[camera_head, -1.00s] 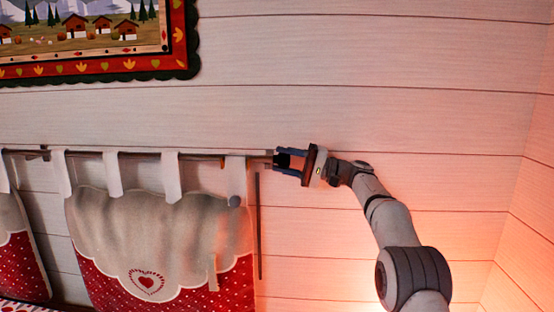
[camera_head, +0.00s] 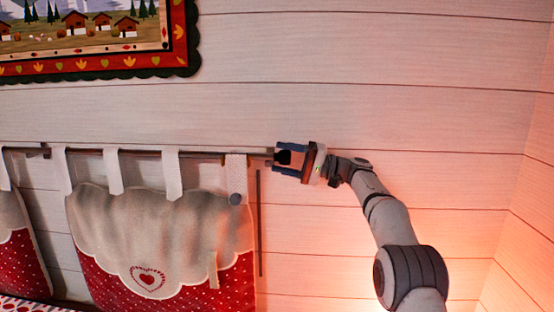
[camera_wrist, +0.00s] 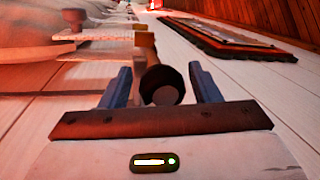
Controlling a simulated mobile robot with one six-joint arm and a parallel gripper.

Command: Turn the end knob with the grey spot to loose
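The end knob (camera_wrist: 163,82) is a dark, round piece with a grey spot on the face toward me in the wrist view. In the head view, it is a dark shape (camera_head: 284,157) at the right end of the curtain-style rod (camera_head: 200,156). My gripper (camera_wrist: 162,85) is open, with one blue finger on each side of the knob. Gaps show between the knob and both fingers in the wrist view. My gripper (camera_head: 280,158) points left along the rod in the head view.
Cloth pockets with a red dotted lower part (camera_head: 220,285) hang from the rod by white tabs. A round grey button (camera_head: 235,199) sits on the cloth. A thin dark stick (camera_head: 259,225) hangs just right of it. A framed picture (camera_head: 95,70) is at upper left. The plank wall right of my arm is bare.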

